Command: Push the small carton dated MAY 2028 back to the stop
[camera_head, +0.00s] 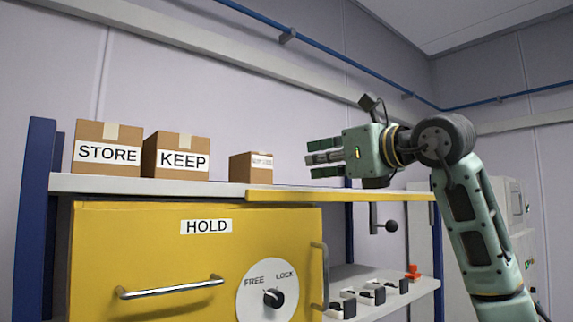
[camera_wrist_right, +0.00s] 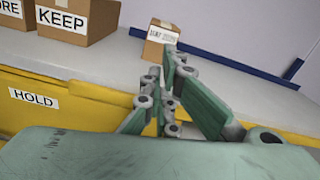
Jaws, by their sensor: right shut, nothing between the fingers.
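The small carton (camera_head: 250,168) is a brown box with a white label on its right side, standing upright on the top shelf to the right of the KEEP box. In the right wrist view the small carton (camera_wrist_right: 160,40) stands just beyond my fingertips; its label print is too small to read surely. My right gripper (camera_head: 311,159) is shut and empty, level above the shelf, to the right of the carton with a gap in the head view. Its fingers (camera_wrist_right: 150,90) cover the carton's lower part in the wrist view. A blue stop bar (camera_wrist_right: 245,65) runs along the shelf's rear. My left gripper is not in view.
The STORE box (camera_head: 108,149) and KEEP box (camera_head: 176,157) stand left on the white shelf (camera_head: 200,187). A yellow HOLD cabinet (camera_head: 150,250) with handles and a FREE/LOCK knob (camera_head: 272,298) is below. A yellow ledge (camera_head: 340,196) edges the shelf. The shelf right of the carton is clear.

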